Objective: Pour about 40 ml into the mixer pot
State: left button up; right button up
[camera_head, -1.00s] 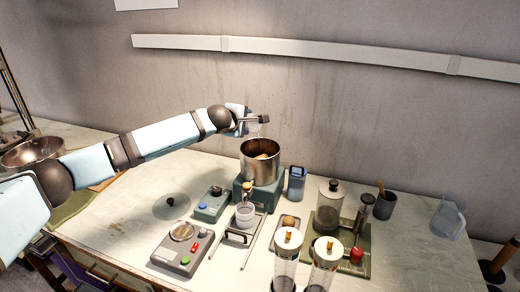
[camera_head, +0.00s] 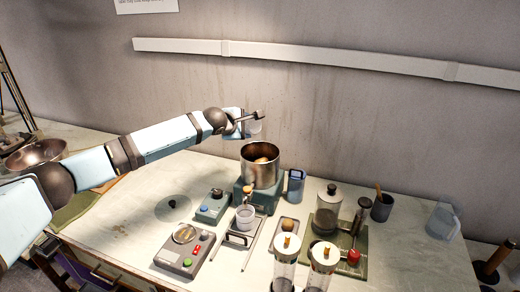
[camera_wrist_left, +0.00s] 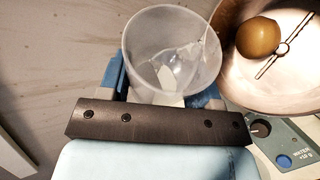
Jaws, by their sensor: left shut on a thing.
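The mixer pot (camera_head: 250,167) is an open steel pot on a teal base (camera_head: 266,197) at the middle of the bench. In the left wrist view the pot (camera_wrist_left: 284,86) is at the upper right, with an orange-brown ball and a thin crossbar inside. My left gripper (camera_head: 250,119) is shut on a clear plastic cup (camera_head: 256,127), above and behind the pot's rim. In the left wrist view the cup (camera_wrist_left: 150,45) sits between the blue fingers, beside the pot. I cannot tell how much liquid it holds. My right gripper is out of view.
A scale-like box (camera_head: 173,258) with buttons, a small control box (camera_head: 212,208) and a white cup (camera_head: 245,217) stand in front. A clear jug (camera_head: 444,221) stands far right.

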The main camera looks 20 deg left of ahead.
pick_arm(q)
jog(key=n+h+p, duration=0.1)
jog(key=p, duration=0.2)
jog(key=s+n+g+h+p, duration=0.1)
jog(key=p, duration=0.2)
jog(key=shift+d+f+n+h, duration=0.3)
jog(key=shift+d+f+n, duration=0.1)
jog(key=shift+f, duration=0.3)
jog(key=shift+w+a+r+n+g+h, duration=0.15)
jog(key=shift+a+r+n+g+h, duration=0.15)
jog(key=shift+n+g+h, duration=0.1)
jog(key=shift+w+a+f+n+h, duration=0.15)
jog(key=shift+a+f+n+h, duration=0.2)
jog(key=shift+n+h, duration=0.25)
jog(key=shift+w+a+r+n+g+h+p, duration=0.2)
jog(key=shift+a+r+n+g+h+p, duration=0.25)
jog(key=shift+n+h, duration=0.2)
jog(key=shift+f+h+b, duration=0.15)
jog(key=shift+h+b, duration=0.15)
jog(key=shift+h, duration=0.05)
jog(key=shift+w+a+f+n+h, duration=0.1)
jog(key=shift+a+n+h, duration=0.1)
jog(key=shift+n+h, duration=0.3)
